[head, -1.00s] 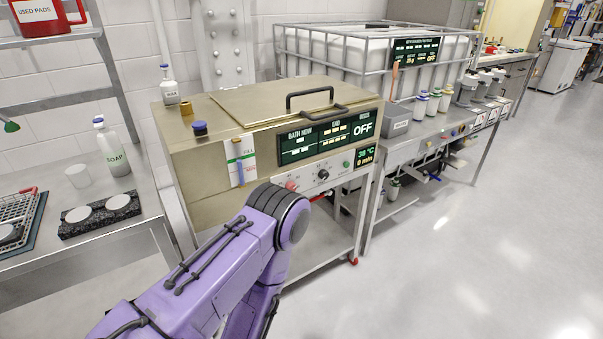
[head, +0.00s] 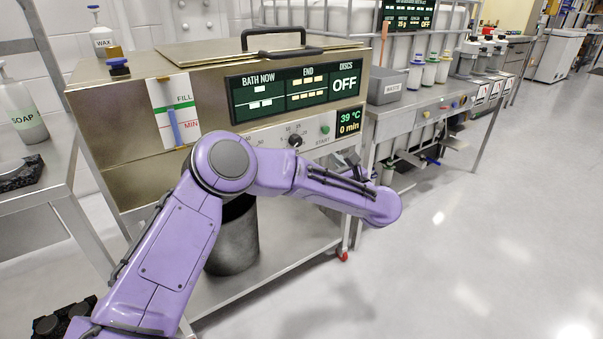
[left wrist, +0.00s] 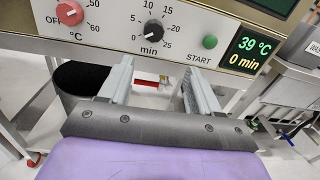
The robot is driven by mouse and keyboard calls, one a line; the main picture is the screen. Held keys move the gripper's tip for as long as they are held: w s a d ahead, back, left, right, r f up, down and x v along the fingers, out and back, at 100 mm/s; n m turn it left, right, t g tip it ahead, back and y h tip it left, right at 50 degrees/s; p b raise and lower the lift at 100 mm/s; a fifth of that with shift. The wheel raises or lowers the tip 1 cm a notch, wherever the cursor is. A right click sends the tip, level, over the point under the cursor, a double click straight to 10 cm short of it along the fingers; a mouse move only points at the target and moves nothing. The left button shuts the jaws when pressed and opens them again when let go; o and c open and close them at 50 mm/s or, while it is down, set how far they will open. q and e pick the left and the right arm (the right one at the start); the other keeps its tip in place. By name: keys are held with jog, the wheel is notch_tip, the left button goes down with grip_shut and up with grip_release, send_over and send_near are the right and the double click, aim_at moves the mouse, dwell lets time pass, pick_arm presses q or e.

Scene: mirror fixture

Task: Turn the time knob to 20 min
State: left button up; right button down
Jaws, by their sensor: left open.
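The black time knob (left wrist: 153,30) sits on the front panel of the bath machine, inside a minute scale with 10, 15, 20 and 25 showing. The display (left wrist: 250,50) reads 39 °C and 0 min. My left gripper (left wrist: 158,80) is open and empty, its two grey fingers pointing at the panel just below the knob, apart from it. In the head view my arm largely hides the gripper. My right gripper is out of view.
A red temperature knob (left wrist: 69,13) is left of the time knob, and a green START button (left wrist: 210,42) is right of it. A dark bucket (head: 232,240) stands below the machine (head: 110,110). Open floor (head: 470,240) lies to the right.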

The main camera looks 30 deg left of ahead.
aim_at(298, 142)
pick_arm(q)
jog(key=w+a+n, duration=0.1)
jog(key=a, duration=0.2)
jog(key=w+a+r, duration=0.1)
jog(key=a, duration=0.3)
jog(key=w+a+n+g, duration=0.1)
jog(key=a, duration=0.2)
jog(key=shift+w+a+r+n, duration=0.25)
jog(key=shift+w+a+n, duration=0.05)
jog(key=shift+w, duration=0.1)
jog(key=c, duration=1)
